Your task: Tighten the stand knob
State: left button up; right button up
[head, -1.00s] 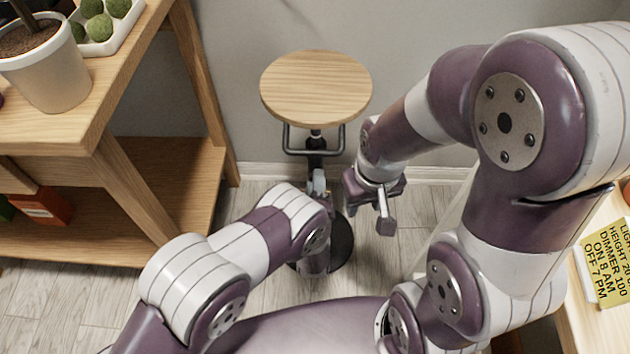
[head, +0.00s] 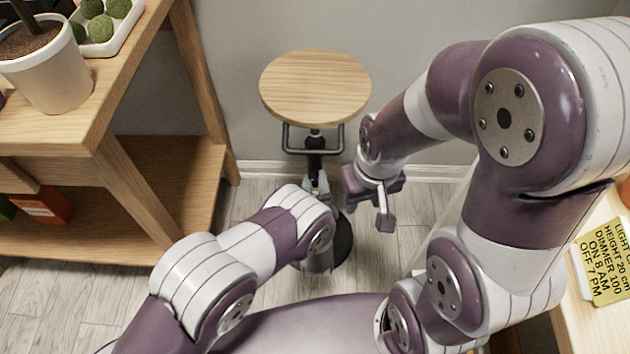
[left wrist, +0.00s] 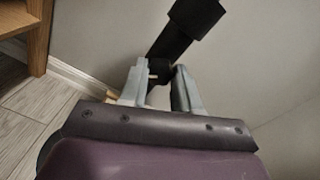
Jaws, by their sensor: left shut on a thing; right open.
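The stand (head: 314,88) has a round wooden top, a black frame and post, and a round dark base (head: 343,240). It stands upright on the floor near the wall. In the left wrist view the dark post (left wrist: 186,32) runs up behind the fingers. The dark stand knob (left wrist: 160,72) shows between the two grey fingers of my left gripper (left wrist: 162,86), which is shut on it. In the head view my left gripper (head: 318,186) is at the post below the top, and the knob is hidden. My right gripper (head: 370,202) is open and empty, right of the post.
A wooden shelf unit (head: 135,185) stands at the left, holding a potted plant (head: 50,80) and a white tray (head: 118,38) of green balls. At the right a yellow note (head: 606,262) lies on a wooden surface. Bare floor lies between the shelf and stand.

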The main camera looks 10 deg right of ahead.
pick_arm(q)
jog(key=shift+f+m, duration=0.1)
jog(key=shift+m, duration=0.2)
dwell(0.4)
jog(key=o, duration=1.1)
jog(key=shift+c, duration=0.2)
